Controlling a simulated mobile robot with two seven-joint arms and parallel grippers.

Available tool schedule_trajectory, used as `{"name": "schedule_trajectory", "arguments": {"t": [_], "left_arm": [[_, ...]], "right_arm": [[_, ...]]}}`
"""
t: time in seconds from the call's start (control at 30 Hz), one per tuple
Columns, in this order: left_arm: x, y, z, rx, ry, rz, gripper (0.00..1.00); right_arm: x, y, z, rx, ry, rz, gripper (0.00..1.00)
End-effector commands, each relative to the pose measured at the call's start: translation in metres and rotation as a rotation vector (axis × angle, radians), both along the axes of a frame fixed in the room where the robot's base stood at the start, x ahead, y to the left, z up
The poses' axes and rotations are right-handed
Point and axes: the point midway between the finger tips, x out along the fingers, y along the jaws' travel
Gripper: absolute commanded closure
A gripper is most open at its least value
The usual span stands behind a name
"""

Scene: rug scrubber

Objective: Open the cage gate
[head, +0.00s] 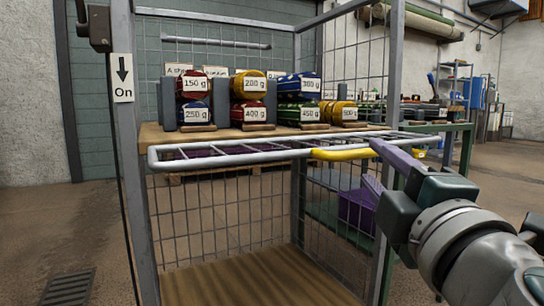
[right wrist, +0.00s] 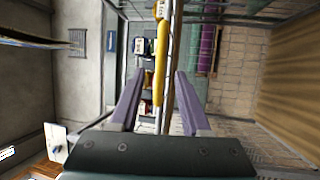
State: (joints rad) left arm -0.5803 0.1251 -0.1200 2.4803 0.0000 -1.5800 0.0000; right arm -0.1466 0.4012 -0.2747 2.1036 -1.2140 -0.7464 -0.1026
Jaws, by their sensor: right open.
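The cage gate (head: 230,159) is a pale tube frame with bars. It shows at a shallow angle, lying nearly flat across the cage front at shelf height. Its front rail carries a yellow grip section (head: 342,154). My right gripper (head: 369,160) is open at the right end of this section. In the right wrist view the yellow section (right wrist: 161,55) runs between the two spread purple fingers (right wrist: 159,78), with gaps at both sides. I cannot tell how deep it lies between them. My left gripper is not in view.
The cage's grey posts (head: 126,170) stand left and right of the gate. Labelled coloured rolls (head: 250,87) sit in holders on the wooden shelf behind it. A lever (head: 98,28) and an "On" sign (head: 122,78) are on the left post. Open floor lies left.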

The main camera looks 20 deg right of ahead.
Motion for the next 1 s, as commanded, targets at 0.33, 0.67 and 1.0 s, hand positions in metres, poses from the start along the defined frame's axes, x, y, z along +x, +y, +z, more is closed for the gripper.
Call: {"name": "schedule_trajectory", "arguments": {"t": [0.33, 0.67, 1.0], "left_arm": [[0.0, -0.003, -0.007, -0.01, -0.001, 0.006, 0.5], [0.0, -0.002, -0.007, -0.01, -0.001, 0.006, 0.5], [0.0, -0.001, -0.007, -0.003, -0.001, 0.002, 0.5]], "right_arm": [[0.045, -0.015, 0.008, 0.0, -0.001, -0.001, 0.53], [0.049, -0.017, 0.009, 0.002, 0.002, -0.001, 0.53], [0.049, -0.017, 0.009, 0.001, 0.001, -0.001, 0.89]]}}
